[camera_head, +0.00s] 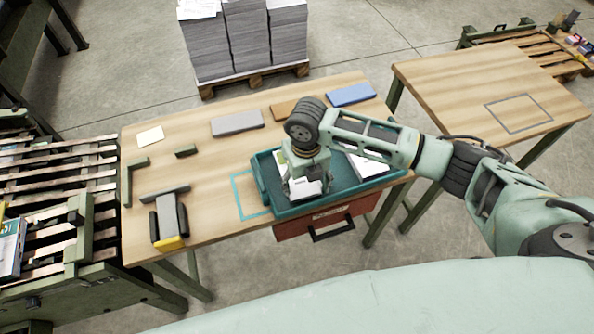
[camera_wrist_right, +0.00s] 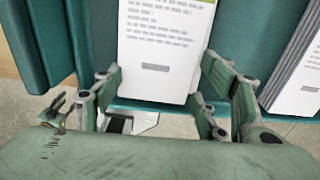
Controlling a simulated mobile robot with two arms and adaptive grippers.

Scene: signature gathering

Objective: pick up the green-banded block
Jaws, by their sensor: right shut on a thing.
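The green-banded block (camera_wrist_right: 165,50) is a white printed block; in the right wrist view a sliver of green shows at its top edge. It also shows in the head view as a white patch (camera_head: 309,188) under my gripper. My right gripper (camera_head: 304,184) is shut on this block, a finger on each side, inside the teal tray (camera_head: 330,204). Its hand and wrist hide part of the block in the head view. I cannot tell whether the block is clear of the tray floor. My left gripper is not in view.
Another white block (camera_head: 366,165) lies at the tray's right; it also shows in the right wrist view (camera_wrist_right: 303,82). Grey (camera_head: 237,123), brown and blue (camera_head: 351,95) flat items lie behind the tray. A grey-and-yellow fixture (camera_head: 169,222) stands at left. A second table (camera_head: 460,85) is at right.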

